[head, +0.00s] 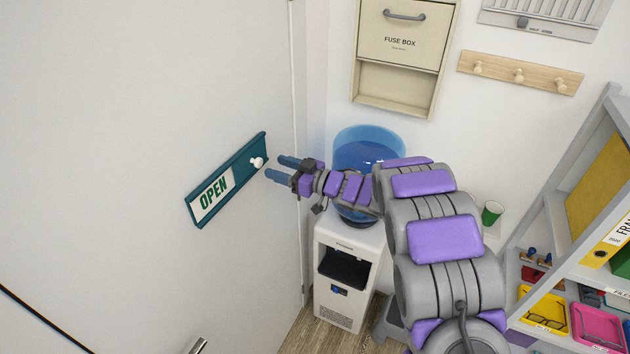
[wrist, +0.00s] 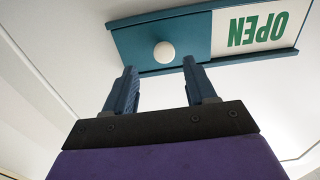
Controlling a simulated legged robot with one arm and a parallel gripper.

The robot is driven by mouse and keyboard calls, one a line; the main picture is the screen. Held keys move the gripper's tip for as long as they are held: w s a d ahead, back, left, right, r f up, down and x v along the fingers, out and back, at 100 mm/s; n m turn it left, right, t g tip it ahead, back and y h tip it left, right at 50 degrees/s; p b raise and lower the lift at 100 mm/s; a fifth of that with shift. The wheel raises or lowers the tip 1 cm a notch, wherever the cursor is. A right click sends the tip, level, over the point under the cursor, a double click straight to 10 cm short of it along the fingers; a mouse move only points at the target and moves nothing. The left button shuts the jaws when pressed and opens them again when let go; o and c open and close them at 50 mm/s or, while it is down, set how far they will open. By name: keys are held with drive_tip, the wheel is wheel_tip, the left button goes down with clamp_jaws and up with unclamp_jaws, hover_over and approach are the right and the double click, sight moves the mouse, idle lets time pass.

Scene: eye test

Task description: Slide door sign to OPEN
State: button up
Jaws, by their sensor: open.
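The door sign (head: 228,181) is a teal sliding plate on the white door (head: 130,130). Its white panel with green letters reads OPEN (head: 214,194) at the left part; the right part is plain teal. A round white knob (head: 257,163) sits near its right end. In the wrist view the sign (wrist: 133,46) appears upside down, with the knob (wrist: 164,54) just beyond the fingertips. My gripper (head: 277,167) is open, to the right of the knob and apart from it. In the wrist view the two blue fingers of my gripper (wrist: 160,80) stand either side of the knob's line, empty.
A water cooler (head: 347,262) with a blue bottle (head: 365,142) stands behind and below my arm. A fuse box (head: 400,38) and a peg rail (head: 520,73) are on the wall. A shelf with trays (head: 597,325) is at the right. The door face around the sign is clear.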

drive_tip(key=b+v, duration=0.1)
drive_tip(key=v, duration=1.1)
drive_tip(key=shift+b, duration=0.3)
drive_tip(key=shift+w+d, duration=0.1)
drive_tip(key=shift+d, duration=0.3)
